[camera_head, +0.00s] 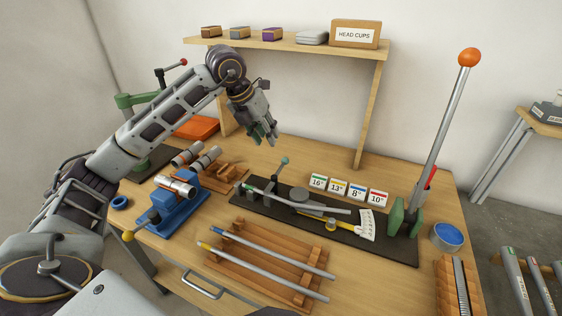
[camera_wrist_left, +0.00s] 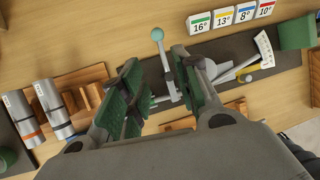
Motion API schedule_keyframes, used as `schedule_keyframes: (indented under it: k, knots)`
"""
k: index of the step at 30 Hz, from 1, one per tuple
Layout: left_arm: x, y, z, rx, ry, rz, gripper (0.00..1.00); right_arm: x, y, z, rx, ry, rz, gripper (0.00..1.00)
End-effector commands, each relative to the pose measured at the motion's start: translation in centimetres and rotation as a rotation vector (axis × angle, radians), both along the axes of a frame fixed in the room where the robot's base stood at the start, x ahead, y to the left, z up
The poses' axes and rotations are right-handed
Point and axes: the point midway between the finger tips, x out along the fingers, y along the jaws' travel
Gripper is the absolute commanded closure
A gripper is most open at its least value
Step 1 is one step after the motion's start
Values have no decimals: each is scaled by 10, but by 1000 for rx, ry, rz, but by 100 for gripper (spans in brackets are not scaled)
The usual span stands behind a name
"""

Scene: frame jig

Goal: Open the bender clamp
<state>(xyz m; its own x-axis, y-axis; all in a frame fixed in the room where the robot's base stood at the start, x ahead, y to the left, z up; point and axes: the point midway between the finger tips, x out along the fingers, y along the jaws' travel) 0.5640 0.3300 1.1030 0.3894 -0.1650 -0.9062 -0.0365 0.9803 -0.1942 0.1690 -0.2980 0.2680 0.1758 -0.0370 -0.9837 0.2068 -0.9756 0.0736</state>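The tube bender is mounted on a dark base plate (camera_head: 310,232) on the bench. Its clamp lever (camera_head: 280,171) has a teal ball on top and stands up near the left end of the plate. A grey tube (camera_head: 300,203) lies along the bender. My left gripper (camera_head: 264,137) is in the air above and slightly left of the clamp lever, pointing down. In the left wrist view the gripper's green-padded fingers (camera_wrist_left: 160,92) are apart, with the clamp lever (camera_wrist_left: 163,62) showing between them; no contact is visible. My right gripper is not in view.
A long bender handle with an orange ball (camera_head: 468,57) rises at the right. Number cards (camera_head: 348,190) stand behind the bender. A wooden rack (camera_head: 262,262) with two tubes lies in front, a blue vise-like tool (camera_head: 170,210) at left. A shelf (camera_head: 290,45) spans above.

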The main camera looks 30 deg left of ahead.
Motion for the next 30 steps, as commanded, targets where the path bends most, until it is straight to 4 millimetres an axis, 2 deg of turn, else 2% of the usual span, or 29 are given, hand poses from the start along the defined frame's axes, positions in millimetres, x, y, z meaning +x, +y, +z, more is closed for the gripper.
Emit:
schedule_keyframes:
  k: [5,11,30]
  knots:
    - [2,-1,-5,0,1,0,68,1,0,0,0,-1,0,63]
    - [8,-4,-20,-1,2,-1,68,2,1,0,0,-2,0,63]
    - [41,-17,-95,-1,1,0,68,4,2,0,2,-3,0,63]
